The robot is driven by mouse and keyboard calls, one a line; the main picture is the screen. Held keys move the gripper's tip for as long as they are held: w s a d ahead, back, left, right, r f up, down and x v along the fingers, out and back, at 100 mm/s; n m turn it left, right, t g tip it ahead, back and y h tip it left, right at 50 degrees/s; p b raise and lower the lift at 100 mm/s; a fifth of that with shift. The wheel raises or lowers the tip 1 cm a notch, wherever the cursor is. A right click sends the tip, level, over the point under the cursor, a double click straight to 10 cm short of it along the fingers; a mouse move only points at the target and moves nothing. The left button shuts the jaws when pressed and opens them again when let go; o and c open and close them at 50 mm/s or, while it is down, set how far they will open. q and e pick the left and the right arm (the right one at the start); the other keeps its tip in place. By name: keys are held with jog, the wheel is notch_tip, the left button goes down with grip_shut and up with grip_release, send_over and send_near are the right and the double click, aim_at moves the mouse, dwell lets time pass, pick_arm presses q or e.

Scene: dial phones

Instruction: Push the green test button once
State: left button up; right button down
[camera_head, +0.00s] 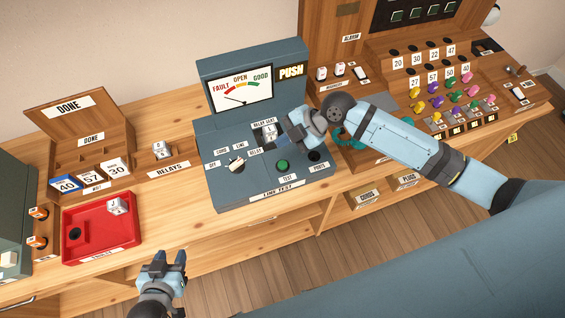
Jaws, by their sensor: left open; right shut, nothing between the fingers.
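The green test button (282,166) sits on the sloped front panel of the blue-grey line test box (222,190), above the TEST label. It is in plain view and nothing touches it. My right gripper (285,141) is shut and empty over the panel, just above and behind the button in the picture, beside a white block (269,130) in the relay seat. Whether the fingertips touch the panel or the block I cannot tell. My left gripper (167,258) is open and empty in front of the table edge, low and left of the box.
The meter (240,89) has its needle toward FAULT. A dial knob (236,165) is left of the button. A red tray (98,249) with a white block stands at left, near the DONE rack (80,127). The switchboard (425,80) fills the right.

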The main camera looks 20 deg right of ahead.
jog(key=b, duration=0.5)
send_over(284, 165)
notch_tip(284, 165, down, 8)
jog(key=shift+s+r, duration=0.1)
jog(key=shift+r, duration=0.05)
jog(key=shift+f+b, duration=0.45)
jog(key=shift+f, duration=0.1)
jog(key=shift+f, duration=0.1)
dwell(1.2)
jog(key=shift+f+b, duration=0.3)
jog(key=shift+b, duration=0.1)
jog(key=shift+f+b, duration=0.5)
jog(key=shift+f, duration=0.05)
dwell(0.5)
jog(key=shift+r+p, duration=0.6)
jog(key=shift+r, duration=0.35)
